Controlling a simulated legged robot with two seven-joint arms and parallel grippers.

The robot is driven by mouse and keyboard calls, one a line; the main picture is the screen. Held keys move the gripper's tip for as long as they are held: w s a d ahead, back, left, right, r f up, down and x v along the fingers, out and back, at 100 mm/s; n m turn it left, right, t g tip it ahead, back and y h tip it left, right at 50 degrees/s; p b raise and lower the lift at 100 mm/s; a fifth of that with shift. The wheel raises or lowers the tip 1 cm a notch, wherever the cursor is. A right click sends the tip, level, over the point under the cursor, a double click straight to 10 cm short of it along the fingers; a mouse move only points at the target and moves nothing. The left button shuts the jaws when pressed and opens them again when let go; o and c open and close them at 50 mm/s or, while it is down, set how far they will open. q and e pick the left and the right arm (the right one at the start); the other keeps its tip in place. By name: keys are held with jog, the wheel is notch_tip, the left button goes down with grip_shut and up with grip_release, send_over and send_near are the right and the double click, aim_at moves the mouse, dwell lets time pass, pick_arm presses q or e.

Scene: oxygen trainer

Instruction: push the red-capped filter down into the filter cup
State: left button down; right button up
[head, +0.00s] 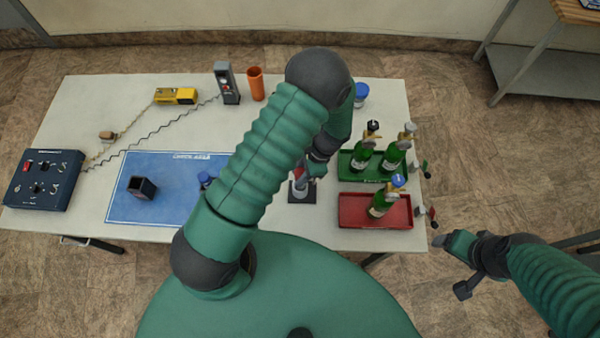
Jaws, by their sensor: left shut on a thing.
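My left gripper (308,172) points down at the table's front middle, partly hidden by my own arm. It is shut on the red-capped filter, of which a bit of red (299,172) shows at the fingers. Directly below is the filter cup (299,195), a pale cup on a dark square base. The filter is at the cup's mouth; how deep it sits I cannot tell. My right gripper (461,268) is off the table's right edge, fingers apart and empty.
A green tray (345,172) with green bottles and a red tray (350,222) with one bottle stand right of the cup. A blue mat (122,203) holds a black box (142,188).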

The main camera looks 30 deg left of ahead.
pick_arm(q)
jog(key=shift+f+b, duration=0.45)
jog(key=shift+f, duration=0.25)
jog(key=c, duration=1)
grip_release()
jog(key=shift+o, duration=0.2)
jog(key=b+v, duration=0.3)
jog(key=v, duration=1.4)
jog(key=shift+s+f, duration=0.1)
